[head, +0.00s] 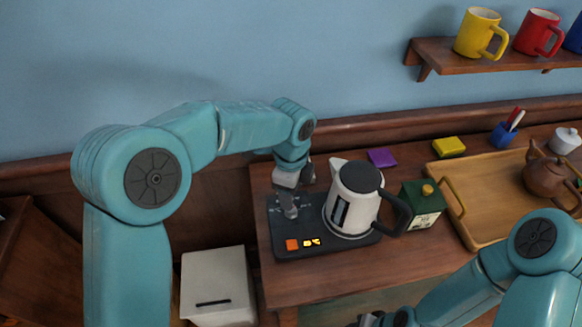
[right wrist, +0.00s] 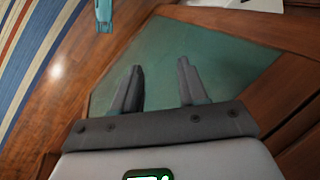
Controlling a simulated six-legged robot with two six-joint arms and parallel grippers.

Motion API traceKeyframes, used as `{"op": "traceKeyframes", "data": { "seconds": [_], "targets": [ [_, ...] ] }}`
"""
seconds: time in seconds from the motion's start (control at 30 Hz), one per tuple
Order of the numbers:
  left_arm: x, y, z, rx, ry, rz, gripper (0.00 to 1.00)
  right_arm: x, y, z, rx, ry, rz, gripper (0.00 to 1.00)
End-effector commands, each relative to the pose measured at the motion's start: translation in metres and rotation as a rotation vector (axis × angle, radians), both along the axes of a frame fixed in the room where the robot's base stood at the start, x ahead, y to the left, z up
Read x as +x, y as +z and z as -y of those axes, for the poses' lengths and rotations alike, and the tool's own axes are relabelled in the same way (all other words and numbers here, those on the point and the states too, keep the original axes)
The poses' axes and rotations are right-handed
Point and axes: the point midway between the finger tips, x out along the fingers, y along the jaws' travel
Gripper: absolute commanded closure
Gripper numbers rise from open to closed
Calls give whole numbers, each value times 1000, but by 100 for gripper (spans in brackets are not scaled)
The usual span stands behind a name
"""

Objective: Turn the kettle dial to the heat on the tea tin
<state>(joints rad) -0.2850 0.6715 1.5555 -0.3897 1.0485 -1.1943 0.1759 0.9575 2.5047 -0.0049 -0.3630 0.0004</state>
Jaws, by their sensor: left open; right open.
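The white kettle (head: 350,205) with a dark lid and handle stands on a dark base (head: 285,243). The base front shows an orange square (head: 292,245) and a small lit yellow display (head: 312,242), too small to read. My left gripper (head: 290,210) is open and points down over the base's left part, left of the kettle. The dial cannot be made out there; the gripper covers that area. The green tea tin (head: 423,206) with a yellow knob stands right of the kettle; its label is unreadable. My right gripper (right wrist: 158,85) is open and empty, away from the kettle.
A wooden tray (head: 450,190) with a brown teapot (head: 550,175) lies right of the tin. Purple (head: 382,157) and yellow (head: 449,146) blocks and a blue pen cup (head: 503,135) stand behind. The wood counter's front (head: 330,280) is clear. A white bin (head: 217,285) stands lower left.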

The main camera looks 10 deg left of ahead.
Motion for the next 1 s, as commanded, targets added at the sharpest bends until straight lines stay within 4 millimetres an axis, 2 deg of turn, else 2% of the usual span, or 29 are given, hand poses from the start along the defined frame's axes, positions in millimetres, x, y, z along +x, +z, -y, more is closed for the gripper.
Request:
{"op": "traceKeyframes", "data": {
  "seconds": [0.03, 0.2, 0.4, 0.6, 1.0],
  "targets": [
    [1, 15, 1, -2, -1, 7, 45, 0, 0, 0, 0, 0, 0, 57],
    [1, 58, 1, -3, 0, 6, 45, 0, 1, 0, 0, 0, 0, 57],
    [0, 89, 0, -1, 0, 4, 45, 0, 2, 0, 0, 0, 0, 57],
    [0, 98, 0, 0, 0, 2, 45, 0, 3, 0, 0, 0, 0, 57],
    [0, 98, 0, 0, 0, 1, 45, 0, 3, 0, 0, 0, 0, 57]
  ]
}}
